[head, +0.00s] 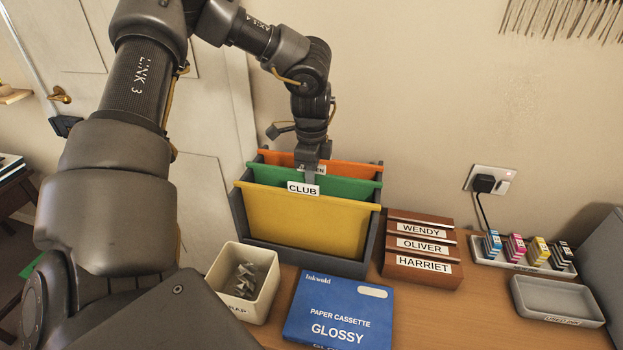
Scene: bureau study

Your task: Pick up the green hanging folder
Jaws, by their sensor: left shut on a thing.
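The green hanging folder (345,187) hangs in a dark grey file box (372,245), between a yellow folder (300,222) in front and an orange folder (350,167) behind. My left gripper (312,176) points down at the middle of the green folder's top edge and is shut on it. One finger shows in front of the green face; the other is hidden. A white tab behind the gripper is partly covered, and its text cannot be read. A white tab reading CLUB (303,188) stands at the yellow folder's top edge. My right gripper is not in view.
Right of the box stands a brown sorter (418,272) labelled WENDY, OLIVER and HARRIET. In front are a cream bin (262,305) with grey scraps and a blue paper cassette box (340,312). Ink cartridges (515,247) and a grey tray (556,316) lie farther right. The wall is close behind.

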